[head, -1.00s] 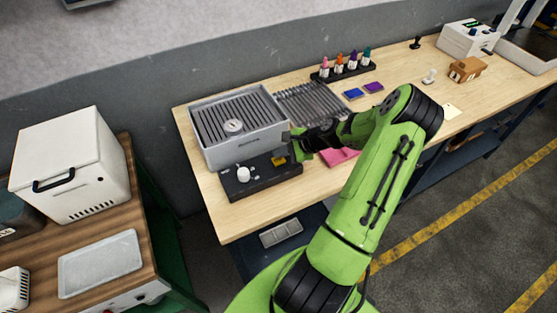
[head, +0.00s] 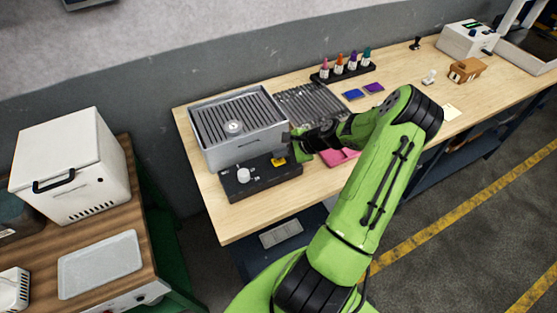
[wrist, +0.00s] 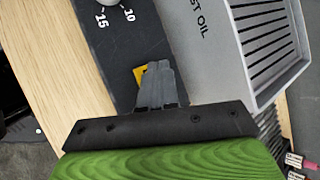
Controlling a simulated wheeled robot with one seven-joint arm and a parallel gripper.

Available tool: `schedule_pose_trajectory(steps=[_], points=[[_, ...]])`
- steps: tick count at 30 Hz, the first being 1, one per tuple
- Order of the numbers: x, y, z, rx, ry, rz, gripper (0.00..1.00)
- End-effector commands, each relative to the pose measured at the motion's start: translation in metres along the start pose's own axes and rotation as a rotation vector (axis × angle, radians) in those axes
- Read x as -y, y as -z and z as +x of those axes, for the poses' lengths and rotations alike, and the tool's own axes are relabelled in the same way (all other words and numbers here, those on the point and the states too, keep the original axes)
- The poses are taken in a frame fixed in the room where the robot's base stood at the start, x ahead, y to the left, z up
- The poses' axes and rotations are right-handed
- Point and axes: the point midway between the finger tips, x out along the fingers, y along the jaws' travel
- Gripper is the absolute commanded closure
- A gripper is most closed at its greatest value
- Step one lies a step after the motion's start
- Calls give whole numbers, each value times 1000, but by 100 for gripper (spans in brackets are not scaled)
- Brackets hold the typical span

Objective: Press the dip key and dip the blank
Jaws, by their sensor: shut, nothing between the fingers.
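The dip key looks to be the yellow key (head: 279,161) on the black control panel (head: 240,189) in front of the grey oil tank (head: 250,148). In the wrist view the yellow key (wrist: 139,74) is partly hidden behind my gripper's fingers (wrist: 157,82). The fingers are shut and empty, right over or beside the key; contact cannot be told. In the head view my gripper is mostly hidden by its own body, just right of the key. A small round pale piece (head: 233,127), possibly the blank, sits on the tank's slatted top.
A white dial knob (head: 243,175) stands on the panel's left part; its scale shows in the wrist view. A slatted rack (head: 310,103) stands right of the tank. A pink tray (head: 341,157) lies beside my arm. Bottles (head: 352,61) stand in a black holder behind.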

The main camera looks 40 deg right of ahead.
Motion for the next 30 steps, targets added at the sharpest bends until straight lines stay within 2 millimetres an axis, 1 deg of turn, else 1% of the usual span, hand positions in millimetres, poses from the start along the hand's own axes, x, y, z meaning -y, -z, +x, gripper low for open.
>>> schedule_pose_trajectory(steps=[16, 24, 30], points=[[0, 0, 0, 0, 0, 0, 100], [-5, 5, 6, 0, -1, 0, 100], [-4, 4, 6, 0, 0, 0, 100]])
